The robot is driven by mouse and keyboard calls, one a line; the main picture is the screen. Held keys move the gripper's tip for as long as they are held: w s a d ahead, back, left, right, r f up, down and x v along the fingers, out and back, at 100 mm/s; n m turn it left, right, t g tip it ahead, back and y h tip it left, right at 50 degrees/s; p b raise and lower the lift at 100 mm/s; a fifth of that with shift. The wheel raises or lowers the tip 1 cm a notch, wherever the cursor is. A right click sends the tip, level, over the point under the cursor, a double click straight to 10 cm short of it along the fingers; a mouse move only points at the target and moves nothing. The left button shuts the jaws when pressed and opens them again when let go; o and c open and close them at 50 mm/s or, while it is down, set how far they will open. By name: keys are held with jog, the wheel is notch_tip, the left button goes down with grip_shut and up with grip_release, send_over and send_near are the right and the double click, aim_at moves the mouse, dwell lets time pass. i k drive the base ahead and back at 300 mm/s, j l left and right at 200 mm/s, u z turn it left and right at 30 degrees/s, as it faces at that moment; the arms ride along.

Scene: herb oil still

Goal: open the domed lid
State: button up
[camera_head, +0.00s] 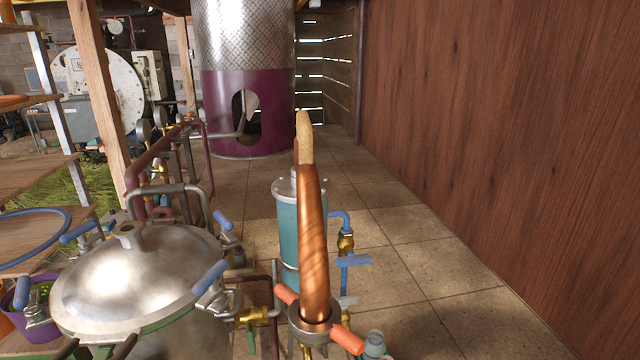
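The domed lid (140,272) is shiny silver metal and sits at the lower left on a round metal vessel (190,335). Blue-handled clamps stand around the rim: one at the right (210,277), one at the back right (222,220), one at the back left (76,232) and one at the left (22,292). I cannot tell whether they are fastened. My gripper is not in view.
A copper pipe (315,240) rises from an orange-handled fitting (318,318) right of the lid. A teal cylinder (290,225) stands behind it. Wooden shelves (35,180) are at the left. Tiled floor (420,240) lies free toward the brown wall (500,120).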

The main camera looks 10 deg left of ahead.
aim_at(133, 282)
jog(key=u, duration=1.25)
